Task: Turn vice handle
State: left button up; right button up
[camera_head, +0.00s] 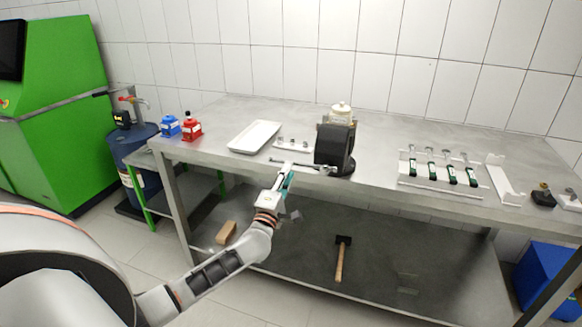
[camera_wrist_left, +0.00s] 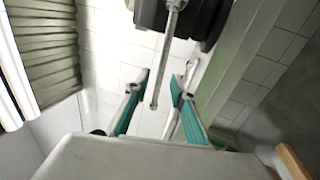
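The black vice (camera_head: 335,147) stands at the front edge of the steel bench. Its thin metal handle (camera_head: 305,166) reaches out to the left along that edge. In the left wrist view the handle (camera_wrist_left: 168,50) hangs down from the dark vice body (camera_wrist_left: 190,18), and its rounded end lies between my fingers. My left gripper (camera_head: 287,170) is just in front of the bench edge at the handle. In the left wrist view its teal-padded fingers (camera_wrist_left: 160,85) are apart, with a gap visible on both sides of the rod. My right gripper is not in view.
A white tray (camera_head: 254,136) and a strip of small parts (camera_head: 293,144) lie left of the vice. A glass jar (camera_head: 341,113) stands behind it. Green-handled tools (camera_head: 433,170) lie to the right. A hammer (camera_head: 341,262) lies on the lower shelf.

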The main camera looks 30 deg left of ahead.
pick_arm(q)
jog(key=v, duration=0.7)
jog(key=shift+s, duration=0.3)
jog(key=shift+d+f, duration=0.1)
jog(key=s+d+f+m+g+h, duration=0.3)
jog(key=s+d+f+m+h, duration=0.1)
jog(key=s+d+f+m, duration=0.5)
jog(key=s+d+f+m+g+h, duration=0.3)
jog(key=s+d+f+m+h, duration=0.2)
jog(key=d, duration=0.8)
jog(key=s+f+m, duration=0.3)
jog(key=f+m, duration=0.2)
jog(key=m, duration=0.1)
jog(key=shift+s+d, duration=0.25)
jog(key=shift+s, duration=0.1)
jog(key=s+f+m+g, duration=0.1)
jog(key=s+f, duration=0.1)
jog(key=s, duration=0.1)
jog(key=s+f+m+g, duration=0.1)
jog(key=s+f+m, duration=0.1)
jog(key=s, duration=0.1)
jog(key=s+d+f+m+g+y, duration=0.1)
jog(key=s+f+m, duration=0.1)
jog(key=s, duration=0.1)
jog(key=shift+f, duration=0.35)
jog(key=c, duration=0.5)
jog(key=shift+s+a+f+m+g, duration=0.1)
jog(key=shift+s+m+g, duration=0.05)
jog(key=shift+m+g, duration=0.15)
grip_shut()
